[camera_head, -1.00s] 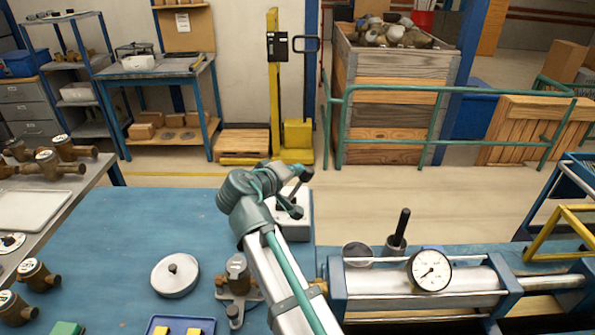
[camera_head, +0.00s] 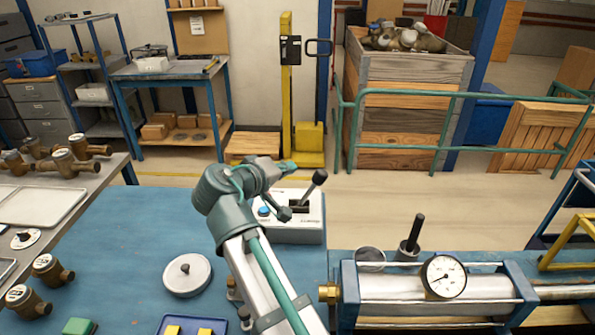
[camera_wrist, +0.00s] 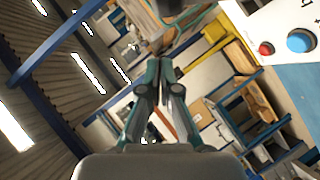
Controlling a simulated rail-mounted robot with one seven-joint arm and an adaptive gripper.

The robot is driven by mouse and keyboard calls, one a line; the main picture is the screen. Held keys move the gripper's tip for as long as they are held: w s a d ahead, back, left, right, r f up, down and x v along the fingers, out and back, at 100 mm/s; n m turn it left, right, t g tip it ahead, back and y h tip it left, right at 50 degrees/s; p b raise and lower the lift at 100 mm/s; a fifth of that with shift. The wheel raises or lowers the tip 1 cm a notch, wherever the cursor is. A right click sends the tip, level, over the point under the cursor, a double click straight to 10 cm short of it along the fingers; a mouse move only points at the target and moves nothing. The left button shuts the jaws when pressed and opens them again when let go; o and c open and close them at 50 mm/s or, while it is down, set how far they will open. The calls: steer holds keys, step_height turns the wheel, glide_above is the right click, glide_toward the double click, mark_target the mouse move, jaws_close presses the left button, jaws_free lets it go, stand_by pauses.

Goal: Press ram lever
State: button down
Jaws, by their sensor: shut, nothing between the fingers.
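A white control box (camera_head: 290,233) stands at the back edge of the blue bench. Its black lever (camera_head: 319,178) leans up to the right from a dark slot. My gripper (camera_head: 288,165) is above the box, left of the lever's knob in the head view, with a visible gap between them. Its teal fingers are shut and empty in the wrist view (camera_wrist: 160,62). The box's corner (camera_wrist: 272,22) shows at the upper right there, with a red button (camera_wrist: 266,48) and a blue button (camera_wrist: 300,40). My wrist hides part of the box in the head view.
A cylinder with a dial gauge (camera_head: 443,277) lies to the right, with an upright black handle (camera_head: 415,232) behind it. A round grey lid (camera_head: 187,275) and brass meters (camera_head: 50,268) are on the left. The middle-left of the blue bench (camera_head: 130,225) is clear.

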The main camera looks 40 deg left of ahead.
steer(key=shift+b+v, duration=0.35)
steer(key=shift+v, duration=2.25)
steer(key=shift+w, duration=0.15)
